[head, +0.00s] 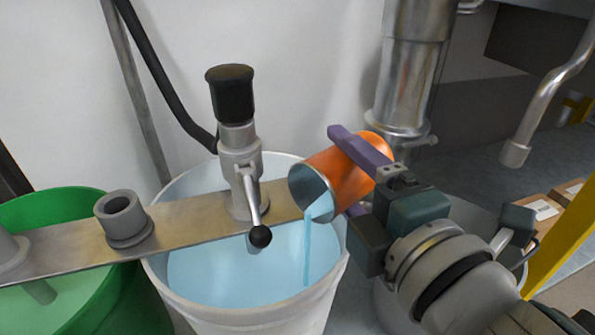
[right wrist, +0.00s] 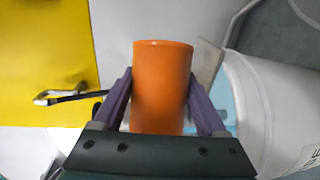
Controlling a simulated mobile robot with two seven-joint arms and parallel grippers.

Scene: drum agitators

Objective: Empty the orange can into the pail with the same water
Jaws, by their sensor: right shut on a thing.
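The orange can (head: 352,170) is tipped on its side over the white pail (head: 285,312), its mouth facing left and down. A stream of blue water (head: 308,245) runs from its mouth into the pail, which holds light blue water (head: 215,265). My right gripper (head: 357,175) is shut around the can, one purple finger on each side. In the right wrist view the can (right wrist: 162,90) stands between the two fingers (right wrist: 162,105), and the pail (right wrist: 260,115) is at the right. My left gripper is in neither view.
A metal bar (head: 175,222) lies across the pail and the green drum (head: 90,270). On it stands an agitator (head: 238,160) with a black knob and lever. A steel pipe (head: 405,75) rises behind the can. A yellow post (head: 562,245) stands at the right.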

